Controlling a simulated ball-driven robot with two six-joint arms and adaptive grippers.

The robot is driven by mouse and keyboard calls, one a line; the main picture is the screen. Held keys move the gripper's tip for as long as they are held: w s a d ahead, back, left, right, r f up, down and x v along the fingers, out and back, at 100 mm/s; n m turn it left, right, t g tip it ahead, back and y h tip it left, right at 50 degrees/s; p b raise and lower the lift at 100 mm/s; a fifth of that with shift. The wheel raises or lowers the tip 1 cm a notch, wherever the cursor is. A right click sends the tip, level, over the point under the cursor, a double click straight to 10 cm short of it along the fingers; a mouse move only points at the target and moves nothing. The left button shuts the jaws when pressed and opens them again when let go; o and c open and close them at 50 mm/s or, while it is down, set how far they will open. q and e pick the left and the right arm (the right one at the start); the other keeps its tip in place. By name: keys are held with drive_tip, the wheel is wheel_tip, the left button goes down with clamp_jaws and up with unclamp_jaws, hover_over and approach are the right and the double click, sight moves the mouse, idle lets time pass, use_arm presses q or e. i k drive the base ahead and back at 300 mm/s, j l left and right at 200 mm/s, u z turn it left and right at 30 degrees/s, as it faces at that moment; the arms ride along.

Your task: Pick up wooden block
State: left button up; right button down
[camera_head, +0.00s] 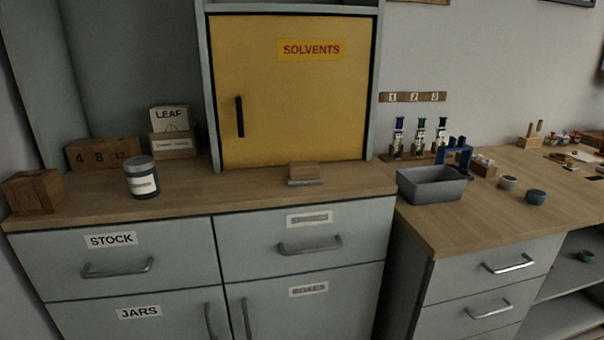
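A small wooden block (305,169) with a grey lower layer lies on the wooden counter, just in front of the yellow cabinet door. A larger brown wooden block or box (35,191) stands at the counter's left end. Behind it is a wooden piece marked 4, 8 and 12 (103,153). Which of these the task means, I cannot tell. Neither of my grippers is in view.
The yellow SOLVENTS cabinet (290,100) is shut. A grey bin (432,186) and small pots are on the right bench. The counter (225,190) is clear between jar and small block.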

sight(299, 172)
drive_tip(key=i+l+u, duration=0.2)
drive_tip(key=l+u, duration=0.25)
drive_tip(key=i+l+u, duration=0.1)
drive_tip(key=l+u, duration=0.15)
drive_tip(key=u, duration=0.15)
